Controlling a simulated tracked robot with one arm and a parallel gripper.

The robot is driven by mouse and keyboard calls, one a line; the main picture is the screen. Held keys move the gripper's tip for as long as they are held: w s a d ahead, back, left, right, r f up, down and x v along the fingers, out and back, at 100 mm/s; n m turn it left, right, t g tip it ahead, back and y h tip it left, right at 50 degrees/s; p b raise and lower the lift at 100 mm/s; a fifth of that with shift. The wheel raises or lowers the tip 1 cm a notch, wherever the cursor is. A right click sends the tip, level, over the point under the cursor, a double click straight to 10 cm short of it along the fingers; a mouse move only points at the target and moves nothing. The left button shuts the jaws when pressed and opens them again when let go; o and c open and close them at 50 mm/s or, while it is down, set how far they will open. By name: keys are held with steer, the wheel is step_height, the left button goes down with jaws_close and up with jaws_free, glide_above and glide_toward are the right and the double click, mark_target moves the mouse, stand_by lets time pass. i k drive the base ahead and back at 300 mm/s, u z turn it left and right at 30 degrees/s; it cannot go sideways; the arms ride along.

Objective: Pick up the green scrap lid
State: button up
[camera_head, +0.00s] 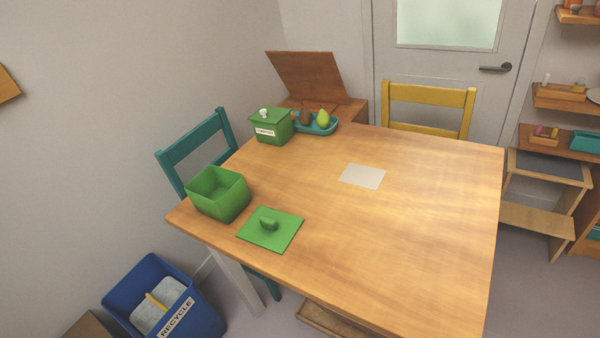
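The green scrap lid (285,235) lies flat on the wooden table (400,220) near its left front edge. It is a square green plate with a rounded knob handle on top. An open green box (220,195) stands just behind and left of it, apart from the lid. A second green box (271,128) with a lid, a pale knob and a white label stands at the table's back left. My gripper is not in view.
A teal tray (331,127) with fruit and a pale sheet (362,176) are on the table. A yellow chair (429,96), a teal chair (190,141) and a blue recycle bin (150,288) surround it. The table's right half is clear.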

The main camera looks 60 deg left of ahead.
mark_target(268, 228)
steer(key=u, duration=0.45)
steer(key=i, duration=0.85)
steer(key=u, duration=0.75)
